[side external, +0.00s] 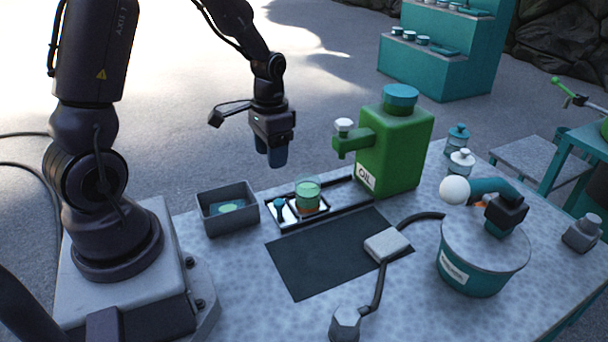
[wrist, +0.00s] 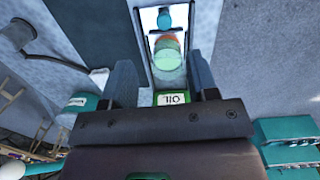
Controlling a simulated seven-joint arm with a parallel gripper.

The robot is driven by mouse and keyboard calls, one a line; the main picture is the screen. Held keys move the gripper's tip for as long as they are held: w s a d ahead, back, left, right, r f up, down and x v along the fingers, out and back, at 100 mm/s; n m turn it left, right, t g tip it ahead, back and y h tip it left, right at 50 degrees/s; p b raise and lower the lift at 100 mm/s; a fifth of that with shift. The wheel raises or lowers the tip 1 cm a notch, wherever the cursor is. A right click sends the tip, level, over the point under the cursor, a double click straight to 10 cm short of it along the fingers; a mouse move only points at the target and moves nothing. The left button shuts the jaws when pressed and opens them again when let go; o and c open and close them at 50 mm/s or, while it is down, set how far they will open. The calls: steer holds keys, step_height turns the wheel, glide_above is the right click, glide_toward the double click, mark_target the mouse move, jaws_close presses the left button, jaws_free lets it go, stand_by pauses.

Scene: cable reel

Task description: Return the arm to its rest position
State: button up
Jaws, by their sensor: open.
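My gripper (side external: 272,153) hangs fingers-down in the air above the back left of the table in the side view. In the wrist view its two fingers (wrist: 162,88) stand apart with nothing between them in their grip. Below and to its right is a green cup (side external: 307,192) with an orange lower part, standing in a shallow tray (side external: 326,216). The cup also shows in the wrist view (wrist: 168,60), beyond the fingertips. A small teal-topped piece (side external: 279,207) stands in the same tray, left of the cup.
A green oil can (side external: 395,150) with a tap stands right of my gripper. A grey box (side external: 228,222) holding a flat green piece is at the left. A dark mat (side external: 330,262), a cable with a grey block (side external: 387,245) and a teal drum (side external: 474,278) occupy the front.

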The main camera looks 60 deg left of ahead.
steer(key=s+d+r+t, duration=0.3)
steer(key=s+d+r, duration=0.1)
steer(key=d+r, duration=0.3)
steer(key=s+d+r+t, duration=0.3)
steer(key=s+d+r, duration=0.2)
steer(key=r, duration=0.7)
steer(key=shift+s+d+m, duration=0.25)
steer(key=shift+d+m, duration=0.15)
steer(key=shift+d, duration=0.45)
